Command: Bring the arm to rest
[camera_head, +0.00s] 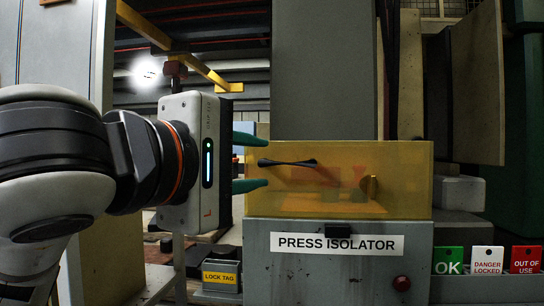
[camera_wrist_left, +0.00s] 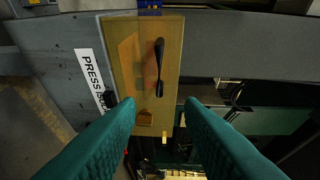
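My left gripper (camera_head: 262,162) reaches in from the left, its two green fingers spread apart with nothing between them that I can see. Its fingertips are close to the translucent yellow cover (camera_head: 405,190) of the press isolator box. A black handle (camera_head: 288,163) is on the cover, level with the gap between the fingers. In the left wrist view the spread fingers (camera_wrist_left: 160,112) frame the lower part of the cover (camera_wrist_left: 172,100), and the black handle (camera_wrist_left: 158,62) shows beyond them. The cover looks closed. My right gripper is not in view.
The grey box with the PRESS ISOLATOR label (camera_head: 337,244) has a red button (camera_head: 401,283). A LOCK TAG holder (camera_head: 220,278) stands at lower left. OK (camera_head: 448,260), DANGER LOCKED (camera_head: 488,260) and OUT OF USE (camera_head: 526,260) tags stand at right. A grey column (camera_head: 325,70) rises behind the cover.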

